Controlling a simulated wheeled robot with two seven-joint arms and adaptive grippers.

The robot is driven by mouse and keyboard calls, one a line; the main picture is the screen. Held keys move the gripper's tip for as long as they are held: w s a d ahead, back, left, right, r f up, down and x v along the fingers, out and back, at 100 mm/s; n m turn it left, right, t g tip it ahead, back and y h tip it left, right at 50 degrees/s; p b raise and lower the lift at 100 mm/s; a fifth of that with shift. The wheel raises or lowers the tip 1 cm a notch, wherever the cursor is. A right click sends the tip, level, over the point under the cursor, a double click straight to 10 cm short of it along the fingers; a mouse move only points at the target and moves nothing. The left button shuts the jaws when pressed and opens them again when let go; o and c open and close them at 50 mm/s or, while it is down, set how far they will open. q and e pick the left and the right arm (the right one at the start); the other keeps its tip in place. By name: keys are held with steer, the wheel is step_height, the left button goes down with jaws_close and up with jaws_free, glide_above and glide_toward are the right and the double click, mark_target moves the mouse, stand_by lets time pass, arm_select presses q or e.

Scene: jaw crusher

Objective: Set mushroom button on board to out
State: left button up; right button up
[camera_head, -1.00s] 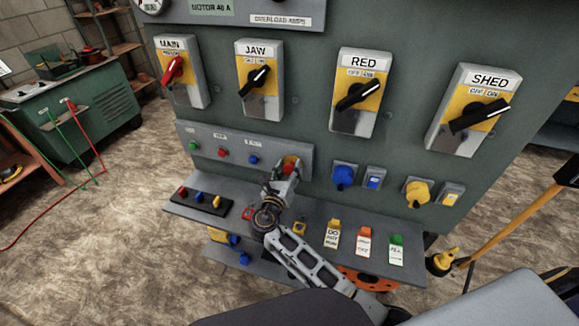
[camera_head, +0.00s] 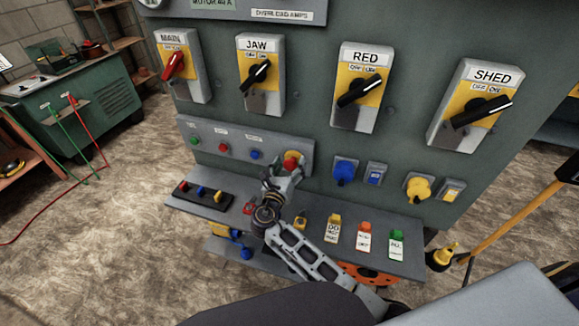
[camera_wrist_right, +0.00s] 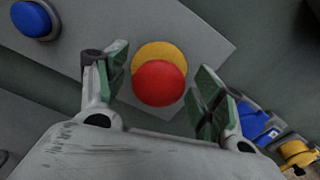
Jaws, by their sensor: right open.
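The red mushroom button (camera_head: 292,160) sits on a yellow base at the right end of the grey button strip (camera_head: 207,153). In the right wrist view the red cap (camera_wrist_right: 158,83) lies between the two fingers, with the yellow base (camera_wrist_right: 160,55) showing above it. My right gripper (camera_head: 284,172) is open just in front of and below the button. In the wrist view its green-padded fingertips (camera_wrist_right: 162,85) stand on either side of the cap, with gaps visible on both sides. Whether the fingers reach past the cap in depth is hard to tell. My left gripper is not seen.
A blue button (camera_head: 256,155) is left of the mushroom button. A blue plug socket (camera_head: 344,172) is right of it. Below, a grey shelf (camera_head: 296,208) holds tags and small locks. Large rotary switches, such as JAW (camera_head: 260,75), are above.

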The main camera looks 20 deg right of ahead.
mark_target(289, 161)
steer(key=shift+r, duration=5)
